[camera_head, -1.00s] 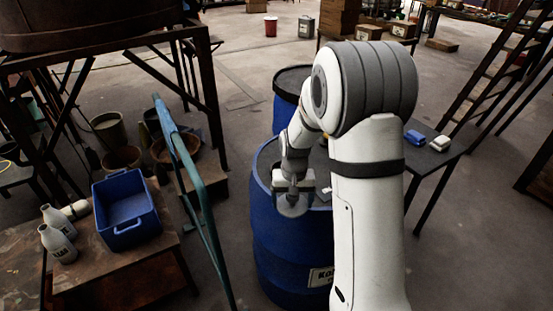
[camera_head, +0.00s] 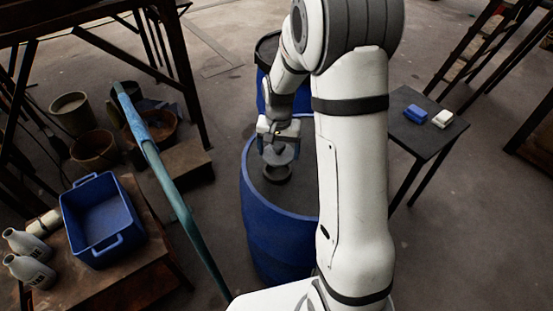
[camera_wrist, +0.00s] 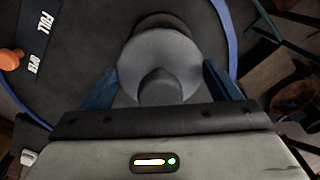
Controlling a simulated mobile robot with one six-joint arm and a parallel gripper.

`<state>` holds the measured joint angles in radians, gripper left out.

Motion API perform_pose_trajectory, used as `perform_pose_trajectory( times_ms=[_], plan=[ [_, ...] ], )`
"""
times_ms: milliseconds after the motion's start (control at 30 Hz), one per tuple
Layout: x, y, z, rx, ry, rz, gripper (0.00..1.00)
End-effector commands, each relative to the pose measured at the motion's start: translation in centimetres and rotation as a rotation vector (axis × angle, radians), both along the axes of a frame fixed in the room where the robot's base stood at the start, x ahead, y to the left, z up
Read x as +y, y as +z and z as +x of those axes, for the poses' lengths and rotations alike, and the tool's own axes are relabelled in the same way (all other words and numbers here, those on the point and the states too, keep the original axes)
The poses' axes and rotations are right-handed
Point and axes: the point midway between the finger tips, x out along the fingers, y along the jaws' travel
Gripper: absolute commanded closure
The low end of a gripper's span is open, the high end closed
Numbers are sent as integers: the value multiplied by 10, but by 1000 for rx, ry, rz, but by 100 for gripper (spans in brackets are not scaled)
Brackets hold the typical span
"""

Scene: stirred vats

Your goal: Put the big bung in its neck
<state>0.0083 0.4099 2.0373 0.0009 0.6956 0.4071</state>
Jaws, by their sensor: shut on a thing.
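The big bung (camera_head: 279,156) is a grey, round, wide-flanged plug with a knob. My gripper (camera_head: 279,130) is shut on it and holds it over the top of the blue drum (camera_head: 268,228). The neck (camera_head: 276,173) is a dark grey raised ring on the drum's lid, just below the bung in the head view. In the wrist view the bung (camera_wrist: 158,62) sits between my two blue fingers, and part of the round neck (camera_wrist: 160,21) shows behind its far edge. Whether the bung touches the neck is hard to tell; its underside is hidden.
A dark label plate (camera_wrist: 32,45) and an orange object (camera_wrist: 10,57) lie on the lid. A blue crate (camera_head: 98,221) and bottles (camera_head: 29,256) stand on a bench at left. A teal rail (camera_head: 160,165) stands between bench and drum. A small table (camera_head: 421,128) is at right.

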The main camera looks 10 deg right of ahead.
Motion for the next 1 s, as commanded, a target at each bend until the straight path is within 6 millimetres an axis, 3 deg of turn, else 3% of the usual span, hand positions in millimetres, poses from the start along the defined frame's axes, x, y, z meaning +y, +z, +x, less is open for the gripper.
perform_pose_trajectory(
  times_ms=[400, 833, 867, 1000],
  plan=[
    [8, -45, 0, 2, 18, 0, 39],
    [9, -53, 0, -2, 20, 0, 39],
    [9, -53, 0, -2, 20, 0, 16],
    [9, -52, 0, -2, 20, 0, 4]
  ],
)
